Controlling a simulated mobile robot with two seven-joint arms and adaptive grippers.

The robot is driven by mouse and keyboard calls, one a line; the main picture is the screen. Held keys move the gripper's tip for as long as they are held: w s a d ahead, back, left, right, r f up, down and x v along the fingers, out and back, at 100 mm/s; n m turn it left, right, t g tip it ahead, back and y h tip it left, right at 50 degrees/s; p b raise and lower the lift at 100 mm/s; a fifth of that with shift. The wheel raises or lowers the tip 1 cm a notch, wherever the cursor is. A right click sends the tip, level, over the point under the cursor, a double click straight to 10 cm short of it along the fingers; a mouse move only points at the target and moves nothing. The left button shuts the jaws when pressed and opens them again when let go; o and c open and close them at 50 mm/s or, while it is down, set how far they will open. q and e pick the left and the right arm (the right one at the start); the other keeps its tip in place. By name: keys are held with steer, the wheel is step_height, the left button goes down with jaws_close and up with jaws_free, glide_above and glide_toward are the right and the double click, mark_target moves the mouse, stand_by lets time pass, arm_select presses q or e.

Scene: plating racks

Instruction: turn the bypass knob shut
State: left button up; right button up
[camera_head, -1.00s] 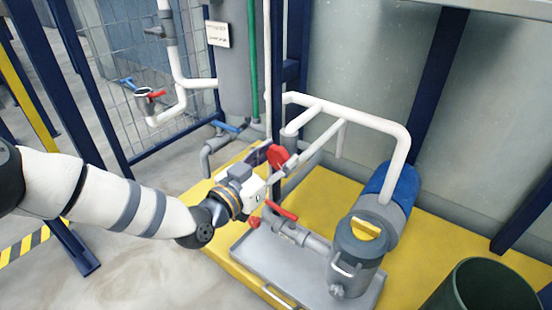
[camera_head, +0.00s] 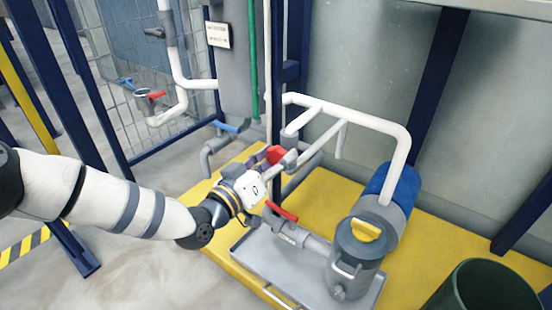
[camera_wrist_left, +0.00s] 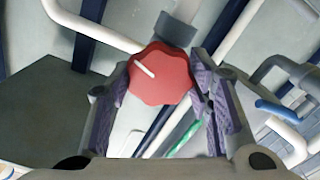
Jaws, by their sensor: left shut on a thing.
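The bypass knob is a red, lobed knob (camera_head: 275,153) on the white and grey pipework above the yellow platform. It also shows in the left wrist view (camera_wrist_left: 162,78), with a white line on its face slanting from upper left to lower right. My left gripper (camera_head: 270,166) comes in from the left and is shut on the knob. In the left wrist view its purple-padded fingers (camera_wrist_left: 160,88) stand on either side of the knob's rim. In the head view the gripper partly hides the knob. My right gripper is not in view.
A red lever (camera_head: 282,211) sits on a grey valve close below the gripper. A pump with a yellow cap (camera_head: 366,229) stands on a grey tray (camera_head: 262,252). A dark blue post (camera_head: 277,70) rises behind the knob. A green bin (camera_head: 485,290) is at lower right.

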arm_select(q)
steer(key=shift+f+n, duration=0.1)
steer(key=shift+n, duration=0.7)
steer(key=o, duration=1.2)
steer(key=shift+c, duration=0.2)
steer(key=v, duration=1.2)
